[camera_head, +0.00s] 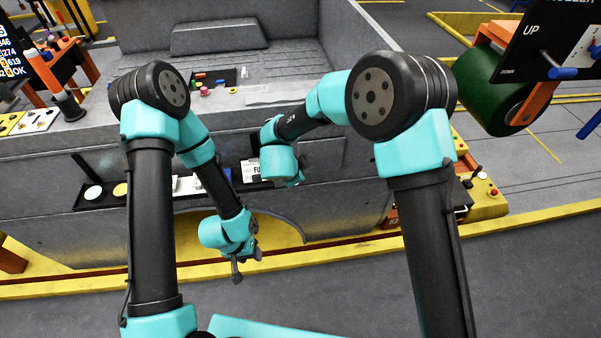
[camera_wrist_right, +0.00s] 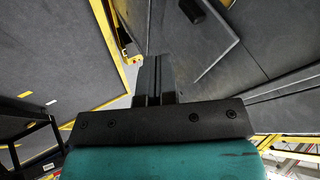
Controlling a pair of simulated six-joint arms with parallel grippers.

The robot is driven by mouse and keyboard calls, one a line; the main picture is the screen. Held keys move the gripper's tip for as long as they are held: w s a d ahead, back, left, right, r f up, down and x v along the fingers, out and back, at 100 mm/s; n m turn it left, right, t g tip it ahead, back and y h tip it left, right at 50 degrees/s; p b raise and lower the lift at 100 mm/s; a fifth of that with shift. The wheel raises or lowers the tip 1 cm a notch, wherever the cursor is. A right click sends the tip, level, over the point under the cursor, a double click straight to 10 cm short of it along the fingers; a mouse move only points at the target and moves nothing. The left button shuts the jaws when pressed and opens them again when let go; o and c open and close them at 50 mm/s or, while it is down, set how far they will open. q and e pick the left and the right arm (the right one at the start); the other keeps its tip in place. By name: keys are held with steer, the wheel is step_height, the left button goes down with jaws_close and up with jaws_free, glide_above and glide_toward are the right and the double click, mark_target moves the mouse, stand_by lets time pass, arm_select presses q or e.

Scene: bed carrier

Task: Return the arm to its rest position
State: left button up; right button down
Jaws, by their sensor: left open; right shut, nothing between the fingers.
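My two teal and black arms show in the head view. My left gripper (camera_head: 238,268) hangs below its teal wrist, in front of the grey carrier's side (camera_head: 330,210). Its small dark fingers are open and hold nothing. My right arm bends inward, with its teal wrist close to the carrier's side. Its fingers are mostly hidden there. In the right wrist view my right gripper (camera_wrist_right: 153,80) has its dark fingers together, with nothing between them.
A dark shelf (camera_head: 108,197) with small items runs along the carrier's side behind my arms. Small coloured items lie on the carrier's top. A green roller (camera_head: 490,88) under a black panel stands at the right. The grey floor (camera_head: 540,270) in front is clear.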

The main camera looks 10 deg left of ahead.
steer(key=shift+s+a+r, duration=0.1)
steer(key=shift+s+r, duration=0.2)
steer(key=shift+r, duration=0.15)
steer(key=s+d+f+n+y, duration=0.1)
steer(key=d+f+n, duration=0.1)
steer(key=d+f, duration=0.35)
steer(key=d+f+n, duration=0.1)
steer(key=d+f, duration=0.1)
steer(key=d, duration=0.7)
steer(key=s+d+f+n+y, duration=0.1)
steer(key=d+f+n, duration=0.1)
steer(key=d+f, duration=0.35)
steer(key=s+d+f+n+g+y, duration=0.2)
steer(key=s+d, duration=0.4)
steer(key=s, duration=0.3)
steer(key=s+d+f+n+g+y, duration=0.2)
steer(key=s+d+f+n+g, duration=0.1)
steer(key=s+d, duration=0.4)
steer(key=s+f+g, duration=0.1)
steer(key=s, duration=0.2)
steer(key=shift+d, duration=0.3)
